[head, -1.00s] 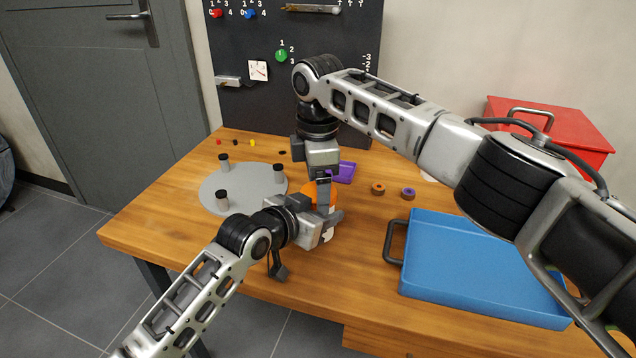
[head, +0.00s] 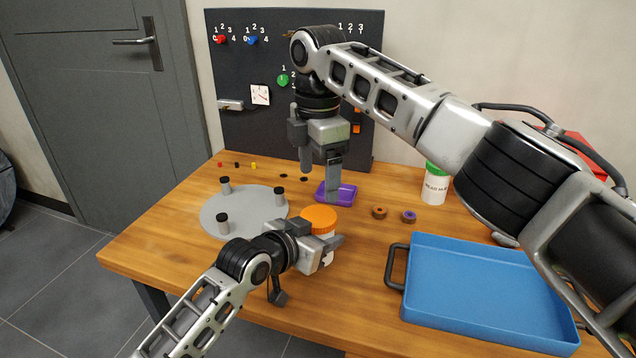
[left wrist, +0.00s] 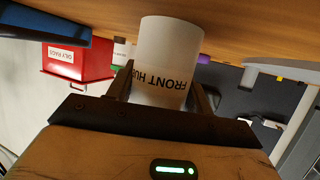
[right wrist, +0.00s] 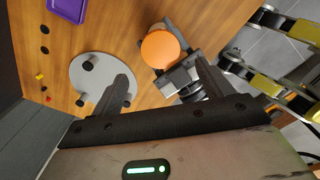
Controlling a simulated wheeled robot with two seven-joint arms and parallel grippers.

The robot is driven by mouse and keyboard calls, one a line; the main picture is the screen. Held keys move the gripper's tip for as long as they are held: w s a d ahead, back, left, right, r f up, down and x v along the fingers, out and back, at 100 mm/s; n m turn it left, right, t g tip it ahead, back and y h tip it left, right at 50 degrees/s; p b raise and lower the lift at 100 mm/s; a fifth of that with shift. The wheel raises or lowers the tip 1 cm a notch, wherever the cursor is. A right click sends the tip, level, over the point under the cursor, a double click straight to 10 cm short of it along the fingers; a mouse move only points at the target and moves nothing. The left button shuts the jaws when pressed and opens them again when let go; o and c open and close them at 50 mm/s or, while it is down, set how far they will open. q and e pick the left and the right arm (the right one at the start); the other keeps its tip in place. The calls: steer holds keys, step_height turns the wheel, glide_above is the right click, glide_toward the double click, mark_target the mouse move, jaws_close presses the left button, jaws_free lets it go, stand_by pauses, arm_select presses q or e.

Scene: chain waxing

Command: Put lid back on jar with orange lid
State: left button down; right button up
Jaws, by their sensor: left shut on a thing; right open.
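The white jar (head: 327,257) stands upright on the table, with the orange lid (head: 318,220) resting on its top. The lid looks level; whether it is fully seated I cannot tell. My left gripper (head: 322,254) is shut around the jar's side; the left wrist view shows the jar (left wrist: 168,55) upside down with its "FRONT HU..." label between the fingers. The lid is hidden there. My right gripper (head: 320,180) is open and empty, above and behind the jar. The right wrist view shows the lid (right wrist: 160,48) beyond its spread fingers.
A grey disc with black-topped posts (head: 243,213) lies left of the jar. A purple tray (head: 345,193) sits behind it. Two small rings (head: 379,212) and a blue tray (head: 480,290) are to the right. A green-lidded jar (head: 435,185) stands at the back.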

mark_target(318, 215)
stand_by(0.3)
steer(key=shift+f, duration=3.95)
steer(key=c, duration=1)
steer(key=m, duration=0.3)
steer(key=shift+w, duration=0.1)
steer(key=o, duration=1.1)
steer(key=shift+c, duration=0.2)
